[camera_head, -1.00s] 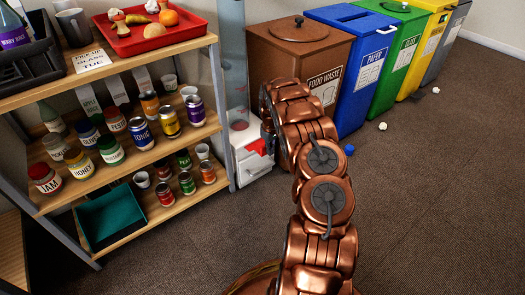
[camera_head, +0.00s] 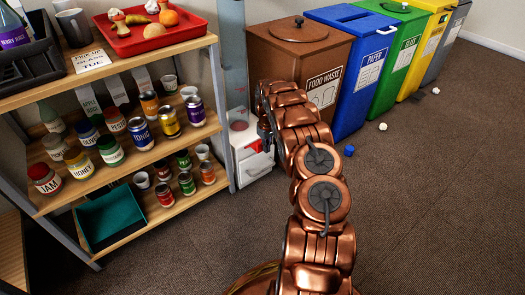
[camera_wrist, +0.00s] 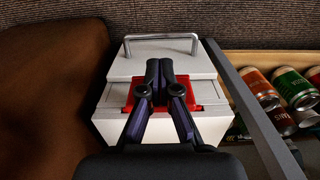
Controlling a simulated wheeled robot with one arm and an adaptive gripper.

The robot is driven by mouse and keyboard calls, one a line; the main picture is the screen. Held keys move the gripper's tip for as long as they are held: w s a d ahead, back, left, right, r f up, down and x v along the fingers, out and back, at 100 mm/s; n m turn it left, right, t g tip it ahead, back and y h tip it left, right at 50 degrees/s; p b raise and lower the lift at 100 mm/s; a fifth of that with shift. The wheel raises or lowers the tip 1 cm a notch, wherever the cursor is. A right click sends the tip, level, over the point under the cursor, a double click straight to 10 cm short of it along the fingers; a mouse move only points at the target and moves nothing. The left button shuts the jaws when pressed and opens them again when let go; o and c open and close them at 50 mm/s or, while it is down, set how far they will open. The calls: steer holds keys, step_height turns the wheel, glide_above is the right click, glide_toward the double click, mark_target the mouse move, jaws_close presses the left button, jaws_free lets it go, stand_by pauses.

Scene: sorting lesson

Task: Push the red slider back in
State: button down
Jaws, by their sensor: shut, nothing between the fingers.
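The red slider (camera_head: 254,147) is on the white box (camera_head: 251,167), low beside the shelf's right post. In the head view it looks nearly level with the box face. In the wrist view the red slider (camera_wrist: 188,89) shows on both sides of my gripper (camera_wrist: 159,68), and its middle is hidden behind the fingers. My gripper's purple and black fingers are together and empty, with their tips over the slider and the white box top. I cannot tell whether they touch it. In the head view the arm mostly hides the gripper.
A shelf (camera_head: 150,205) with jars and cans stands left of the box. A brown food waste bin (camera_head: 296,50) stands close behind on the right, with blue, green, yellow and grey bins beyond. A blue ball (camera_head: 349,150) and white scraps lie on the otherwise open floor.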

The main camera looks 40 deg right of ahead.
step_height(320, 180, up, 8)
steer(key=s+p, duration=0.2)
steer(key=p, duration=0.2)
steer(key=shift+s+p, duration=0.2)
steer(key=shift+p, duration=0.15)
stand_by(0.6)
stand_by(0.4)
